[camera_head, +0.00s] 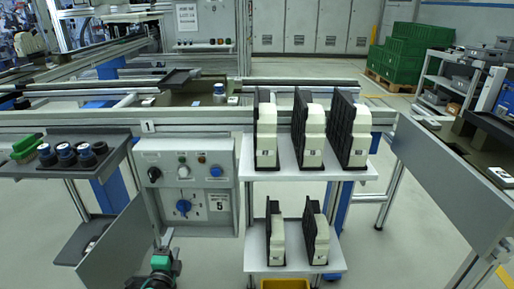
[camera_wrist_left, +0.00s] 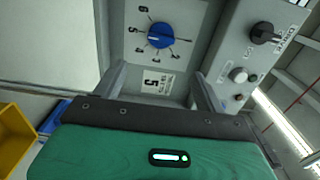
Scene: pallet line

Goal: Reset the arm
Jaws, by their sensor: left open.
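My left gripper (camera_head: 163,241) shows at the bottom of the head view, left of centre, with a green and black body. It is in front of the lower part of a grey control box (camera_head: 225,172). In the left wrist view the green gripper body fills the bottom, and its jaws are apart with nothing held between them. The blue rotary knob (camera_wrist_left: 160,36) of the box shows beyond the jaws, apart from them; it also shows in the head view (camera_head: 183,206). My right gripper is not in view.
A grey hinged panel (camera_head: 112,250) stands close to the left of my gripper. A two-level white shelf (camera_head: 345,172) holds several black-and-cream units to the right. A yellow bin (camera_head: 285,284) is below it. A side tray (camera_head: 110,160) holds several dark, round-topped parts.

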